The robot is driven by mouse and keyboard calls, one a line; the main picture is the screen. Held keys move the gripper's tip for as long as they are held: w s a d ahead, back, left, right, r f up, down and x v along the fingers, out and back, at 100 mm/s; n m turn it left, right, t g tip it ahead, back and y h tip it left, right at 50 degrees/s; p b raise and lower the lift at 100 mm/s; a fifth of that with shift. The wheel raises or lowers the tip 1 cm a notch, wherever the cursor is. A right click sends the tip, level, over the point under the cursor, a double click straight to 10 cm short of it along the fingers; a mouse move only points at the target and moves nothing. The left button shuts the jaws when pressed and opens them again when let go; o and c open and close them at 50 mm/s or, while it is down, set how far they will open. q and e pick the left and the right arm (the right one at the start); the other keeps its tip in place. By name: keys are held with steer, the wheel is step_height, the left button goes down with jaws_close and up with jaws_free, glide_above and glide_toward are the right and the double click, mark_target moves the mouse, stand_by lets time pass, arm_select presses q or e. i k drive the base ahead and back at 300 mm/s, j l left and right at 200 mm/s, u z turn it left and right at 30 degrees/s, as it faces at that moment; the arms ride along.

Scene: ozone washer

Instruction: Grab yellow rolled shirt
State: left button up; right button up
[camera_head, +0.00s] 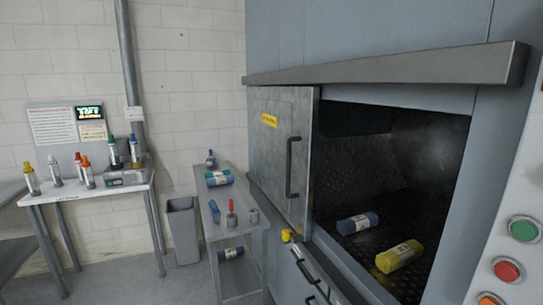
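The yellow rolled shirt (400,256) lies on the dark floor of the open washer chamber (440,205), near its front right. It carries a pale label. A blue rolled shirt (358,223) lies behind it and to its left, apart from it. Neither of my grippers shows in the head view, so their state and position are hidden.
The washer door (283,150) stands slid to the left, beside the opening. A narrow grey cart (250,238) with rolled shirts and bottles stands left of the washer. A table (130,183) with bottles, a bin (184,230) and control buttons (524,229) also show.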

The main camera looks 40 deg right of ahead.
mark_target(398, 257)
steer(key=z, duration=1.15)
